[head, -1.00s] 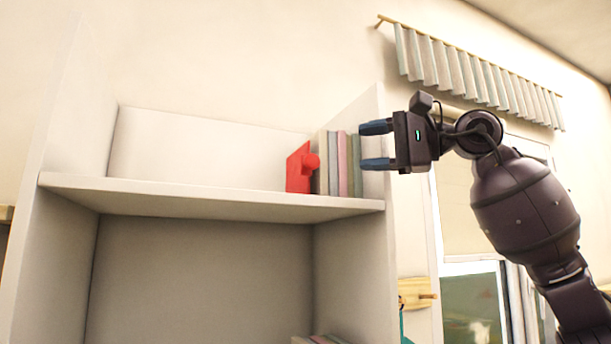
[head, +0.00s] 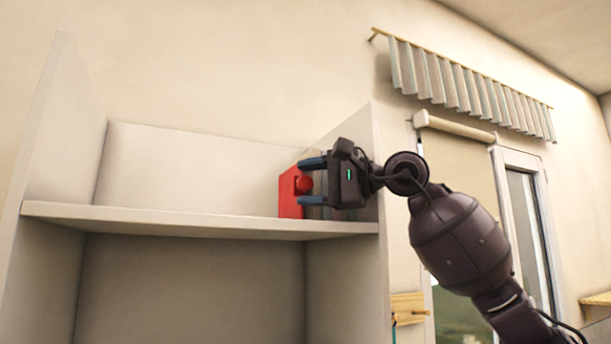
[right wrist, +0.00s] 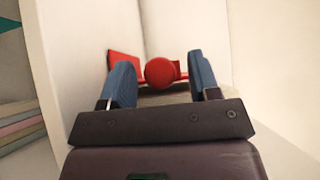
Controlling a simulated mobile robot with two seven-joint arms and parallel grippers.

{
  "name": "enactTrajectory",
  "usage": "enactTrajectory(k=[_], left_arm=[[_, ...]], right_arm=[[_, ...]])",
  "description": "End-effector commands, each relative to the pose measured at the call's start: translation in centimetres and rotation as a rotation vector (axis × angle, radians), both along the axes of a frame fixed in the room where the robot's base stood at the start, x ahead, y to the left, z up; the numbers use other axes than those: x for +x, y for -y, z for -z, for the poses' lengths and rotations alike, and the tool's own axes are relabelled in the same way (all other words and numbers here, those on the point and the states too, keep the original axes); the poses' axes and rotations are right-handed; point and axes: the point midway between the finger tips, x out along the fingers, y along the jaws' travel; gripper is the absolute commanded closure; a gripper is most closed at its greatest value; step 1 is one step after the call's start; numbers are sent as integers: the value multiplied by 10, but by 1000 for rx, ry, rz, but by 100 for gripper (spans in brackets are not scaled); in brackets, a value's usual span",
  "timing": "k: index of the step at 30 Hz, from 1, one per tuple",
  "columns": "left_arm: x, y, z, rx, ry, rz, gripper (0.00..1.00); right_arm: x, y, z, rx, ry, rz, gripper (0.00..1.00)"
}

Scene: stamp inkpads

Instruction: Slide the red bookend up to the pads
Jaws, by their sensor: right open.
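The red bookend (head: 288,196), an upright plate with a round knob (head: 304,184), stands on the upper shelf near its right end. The pads (head: 326,186) stand upright to its right, mostly hidden behind my right gripper. Whether bookend and pads touch cannot be told. My right gripper (head: 306,182) is open, its blue fingertips above and below the knob in the head view. In the right wrist view, the knob (right wrist: 160,71) shows between the two fingertips, with visible space on both sides. My left gripper is out of view.
The white shelf board (head: 150,217) is bare left of the bookend. The cabinet's right side panel (head: 372,140) stands close by my right gripper. Several coloured flat items (right wrist: 20,128) show at the left edge of the right wrist view.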

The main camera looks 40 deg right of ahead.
Motion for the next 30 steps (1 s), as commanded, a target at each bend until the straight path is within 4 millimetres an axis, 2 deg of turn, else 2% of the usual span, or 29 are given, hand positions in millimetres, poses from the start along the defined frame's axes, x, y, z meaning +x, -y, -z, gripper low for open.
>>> enactTrajectory(k=[4, 13, 24, 30], left_arm=[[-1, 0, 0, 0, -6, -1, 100], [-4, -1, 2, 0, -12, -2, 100], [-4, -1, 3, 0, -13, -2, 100], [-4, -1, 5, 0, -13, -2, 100]], right_arm=[[7, -4, -1, 1, 1, 0, 44], [8, -5, 0, 1, 1, 0, 44], [8, -5, 0, 0, 0, 1, 100], [7, 3, 1, 1, -1, 3, 100]])
